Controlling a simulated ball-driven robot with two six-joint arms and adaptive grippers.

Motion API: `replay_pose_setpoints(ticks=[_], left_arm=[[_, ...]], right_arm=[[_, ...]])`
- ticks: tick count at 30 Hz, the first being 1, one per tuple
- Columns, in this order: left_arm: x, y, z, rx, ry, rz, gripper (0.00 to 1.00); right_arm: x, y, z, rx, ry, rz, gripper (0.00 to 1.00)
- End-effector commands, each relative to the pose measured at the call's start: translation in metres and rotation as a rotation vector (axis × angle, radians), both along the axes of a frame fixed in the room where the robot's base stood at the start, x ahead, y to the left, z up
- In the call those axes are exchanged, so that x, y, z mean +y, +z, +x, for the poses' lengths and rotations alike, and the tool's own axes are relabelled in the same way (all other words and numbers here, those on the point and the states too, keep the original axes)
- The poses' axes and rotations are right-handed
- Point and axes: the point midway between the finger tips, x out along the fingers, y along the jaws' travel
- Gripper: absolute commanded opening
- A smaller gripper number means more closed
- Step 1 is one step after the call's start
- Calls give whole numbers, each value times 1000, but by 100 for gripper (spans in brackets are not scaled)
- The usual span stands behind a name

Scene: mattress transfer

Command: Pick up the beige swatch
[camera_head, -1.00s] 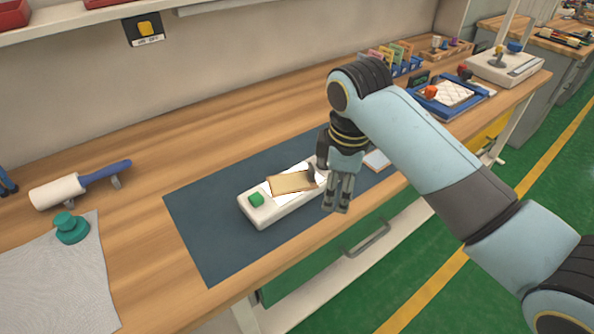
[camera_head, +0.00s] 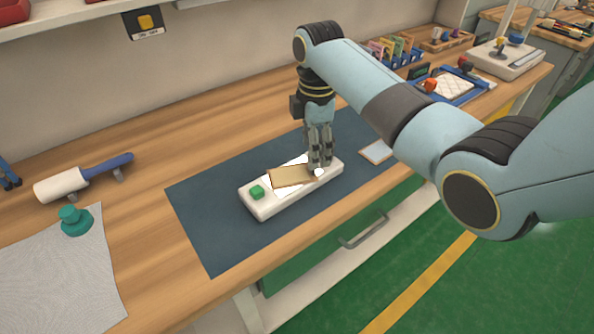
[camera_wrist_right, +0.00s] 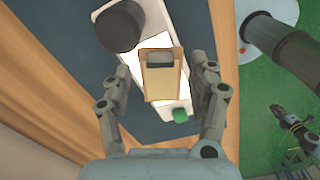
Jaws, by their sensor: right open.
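The beige swatch (camera_head: 290,177) lies on white paper on a long white block (camera_head: 262,209) on the dark blue mat. It also shows in the right wrist view (camera_wrist_right: 162,88), with a small grey piece at its far end. My right gripper (camera_head: 320,165) points down at the swatch's right end. In the wrist view its open fingers (camera_wrist_right: 160,74) stand on either side of the swatch, apart from it, with nothing held. The arm and fingers hide part of the block's right end in the head view. My left gripper is not in view.
A green button (camera_head: 257,191) sits at the block's left end; a dark round knob (camera_wrist_right: 117,27) is at its other end. A white-edged pad (camera_head: 376,152) lies right of the gripper. A roller (camera_head: 82,179) and grey cloth (camera_head: 55,270) lie left. The mat's left part is clear.

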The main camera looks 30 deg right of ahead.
Motion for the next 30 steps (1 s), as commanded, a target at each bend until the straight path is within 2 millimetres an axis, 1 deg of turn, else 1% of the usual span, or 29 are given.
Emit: replay_pose_setpoints(ticks=[3,6,9,15,17,27,28,29,30], left_arm=[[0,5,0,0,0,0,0],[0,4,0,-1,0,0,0],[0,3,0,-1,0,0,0],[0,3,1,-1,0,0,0],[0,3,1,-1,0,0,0],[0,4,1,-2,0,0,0],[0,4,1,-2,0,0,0],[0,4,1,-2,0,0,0],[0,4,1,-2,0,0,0]], right_arm=[[3,-19,0,4,0,1,60],[2,-33,0,2,-1,0,60],[2,-38,0,0,0,0,60],[2,-39,0,0,0,0,60],[2,-39,0,0,0,0,53],[2,-39,0,0,-1,0,9],[2,-39,0,0,0,0,8],[2,-39,0,0,0,0,4],[2,-39,0,0,0,0,4]])
